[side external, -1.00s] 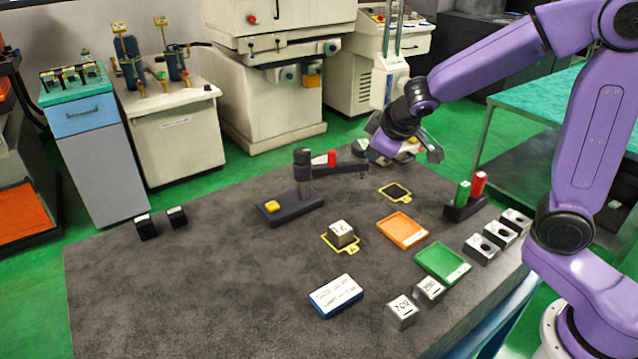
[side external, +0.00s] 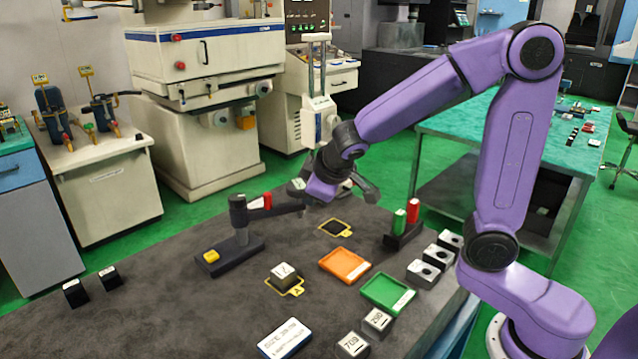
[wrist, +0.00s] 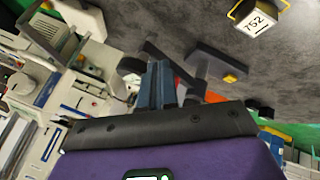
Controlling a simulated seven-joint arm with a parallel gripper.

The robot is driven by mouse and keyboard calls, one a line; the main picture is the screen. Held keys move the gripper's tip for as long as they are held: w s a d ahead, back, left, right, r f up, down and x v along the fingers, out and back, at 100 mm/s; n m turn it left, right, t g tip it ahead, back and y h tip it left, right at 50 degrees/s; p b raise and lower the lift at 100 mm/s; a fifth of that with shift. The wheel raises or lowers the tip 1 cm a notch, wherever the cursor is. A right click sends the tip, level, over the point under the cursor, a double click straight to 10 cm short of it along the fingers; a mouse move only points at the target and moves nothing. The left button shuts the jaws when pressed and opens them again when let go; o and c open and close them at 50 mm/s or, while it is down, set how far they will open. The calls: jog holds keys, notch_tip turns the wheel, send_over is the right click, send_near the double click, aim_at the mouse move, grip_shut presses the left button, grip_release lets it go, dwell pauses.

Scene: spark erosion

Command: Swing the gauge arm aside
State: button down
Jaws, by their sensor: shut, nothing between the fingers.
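The gauge stand has a dark base (side external: 230,256) with a yellow button and an upright post. Its dark gauge arm (side external: 285,209) reaches right from the post top, with a red handle (side external: 267,201) above it. My gripper (side external: 298,188) is shut and empty, close to the arm's outer end; I cannot tell if they touch. In the wrist view my shut fingers (wrist: 155,86) point toward the stand, whose base (wrist: 216,60) shows beyond them. A red part (wrist: 182,76) shows beside the fingers, partly hidden.
A numbered block (side external: 284,271) sits on a yellow-edged mark in front of the stand. An orange tray (side external: 345,265), a green tray (side external: 388,293) and a holder with green and red pieces (side external: 403,232) lie right.

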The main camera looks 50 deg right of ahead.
jog(key=s+d+v, duration=0.1)
jog(key=v, duration=0.9)
jog(key=shift+s, duration=0.3)
jog(key=s+f+n+g+y, duration=0.1)
jog(key=s+f+n+g, duration=0.2)
jog(key=s, duration=0.8)
jog(key=s+f+n+g+y, duration=0.1)
jog(key=s+f+n+g, duration=0.2)
jog(key=s+f, duration=0.5)
jog(key=s+d+g, duration=0.1)
jog(key=s, duration=0.2)
jog(key=shift+f+n, duration=0.15)
jog(key=shift+n, duration=0.15)
